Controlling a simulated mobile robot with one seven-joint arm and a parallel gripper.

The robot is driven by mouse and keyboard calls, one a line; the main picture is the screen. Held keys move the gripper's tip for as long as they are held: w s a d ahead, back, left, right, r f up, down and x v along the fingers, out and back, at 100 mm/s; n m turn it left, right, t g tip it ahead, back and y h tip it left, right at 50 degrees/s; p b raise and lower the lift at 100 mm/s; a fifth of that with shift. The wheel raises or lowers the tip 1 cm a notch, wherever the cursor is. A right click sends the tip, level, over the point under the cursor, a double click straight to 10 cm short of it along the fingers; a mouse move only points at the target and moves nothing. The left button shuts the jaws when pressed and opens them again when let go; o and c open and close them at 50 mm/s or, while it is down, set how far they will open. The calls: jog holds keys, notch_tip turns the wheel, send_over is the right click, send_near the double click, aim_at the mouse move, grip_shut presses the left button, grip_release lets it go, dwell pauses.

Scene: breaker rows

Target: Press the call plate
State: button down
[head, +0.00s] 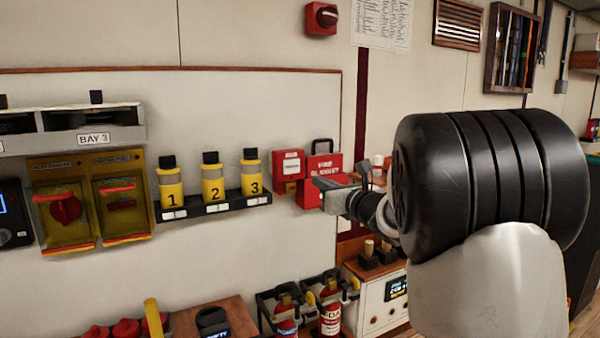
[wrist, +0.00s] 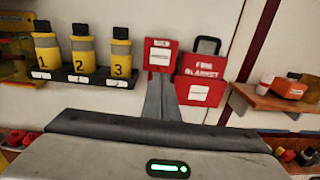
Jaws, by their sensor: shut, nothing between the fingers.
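The call plate appears to be the white plate (head: 290,166) on a small red wall box; its print is too small to read. In the wrist view this white plate (wrist: 160,54) is in full view, straight ahead of the fingertips. My gripper (head: 317,184) is shut and empty. In the head view it is just right of and below the red box, in front of the fire blanket case. In the wrist view my gripper (wrist: 160,77) points at the box's lower edge. I cannot tell whether it touches the box.
The red fire blanket case (head: 325,164) hangs directly right of the box. Numbered yellow canisters (head: 212,185) stand on a black rack to the left. A wooden shelf (wrist: 270,101) juts out at the right. Extinguishers (head: 331,318) stand below. The wall above the box is clear.

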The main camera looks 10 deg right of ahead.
dwell(0.3)
jog(key=shift+a, duration=0.1)
jog(key=p, duration=0.4)
send_near(291, 167)
jog(key=x, duration=0.6)
jog(key=shift+w, duration=0.25)
